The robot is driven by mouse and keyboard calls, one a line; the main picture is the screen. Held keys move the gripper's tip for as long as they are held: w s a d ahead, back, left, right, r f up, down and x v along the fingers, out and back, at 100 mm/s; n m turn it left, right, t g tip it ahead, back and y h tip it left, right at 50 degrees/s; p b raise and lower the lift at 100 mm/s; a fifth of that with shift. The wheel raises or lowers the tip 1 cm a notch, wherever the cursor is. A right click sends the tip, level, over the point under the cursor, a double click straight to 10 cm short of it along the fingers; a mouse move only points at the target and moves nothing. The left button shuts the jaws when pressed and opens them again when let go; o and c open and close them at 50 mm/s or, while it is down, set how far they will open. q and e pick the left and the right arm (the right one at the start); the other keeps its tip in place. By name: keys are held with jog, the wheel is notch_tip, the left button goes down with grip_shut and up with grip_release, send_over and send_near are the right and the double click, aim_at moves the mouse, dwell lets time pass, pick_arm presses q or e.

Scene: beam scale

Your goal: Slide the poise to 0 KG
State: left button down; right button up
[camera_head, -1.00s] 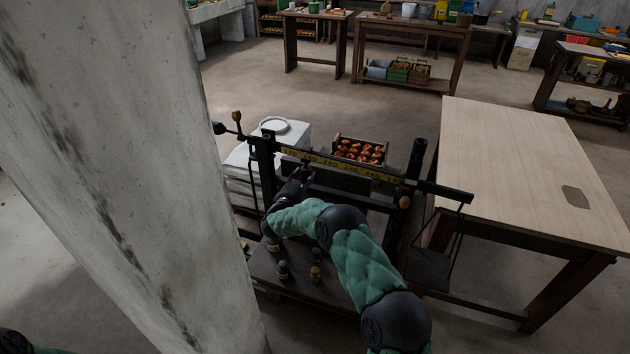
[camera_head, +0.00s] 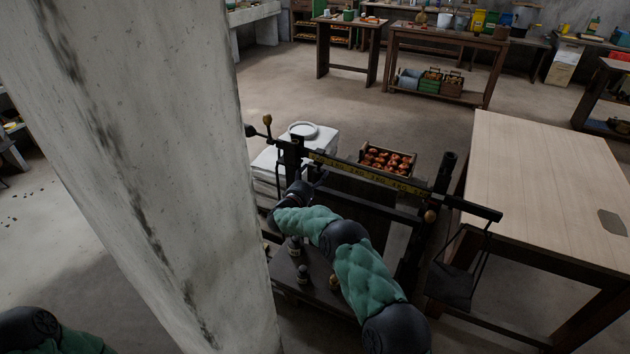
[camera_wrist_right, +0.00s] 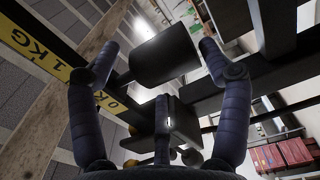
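The scale's dark beam (camera_head: 375,175) carries a yellow strip with black kilogram marks and runs between two posts. My right gripper (camera_head: 310,182) is at the beam's left end, beside the left post. My left gripper is out of view; only part of that arm shows at lower left.
A concrete pillar (camera_head: 165,180) fills the left. A wooden table (camera_head: 545,175) stands right of the scale. Small weights (camera_head: 303,273) stand on the scale platform. The open floor lies behind.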

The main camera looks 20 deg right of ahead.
jog(key=shift+s+f, duration=0.1)
jog(key=shift+f, duration=0.25)
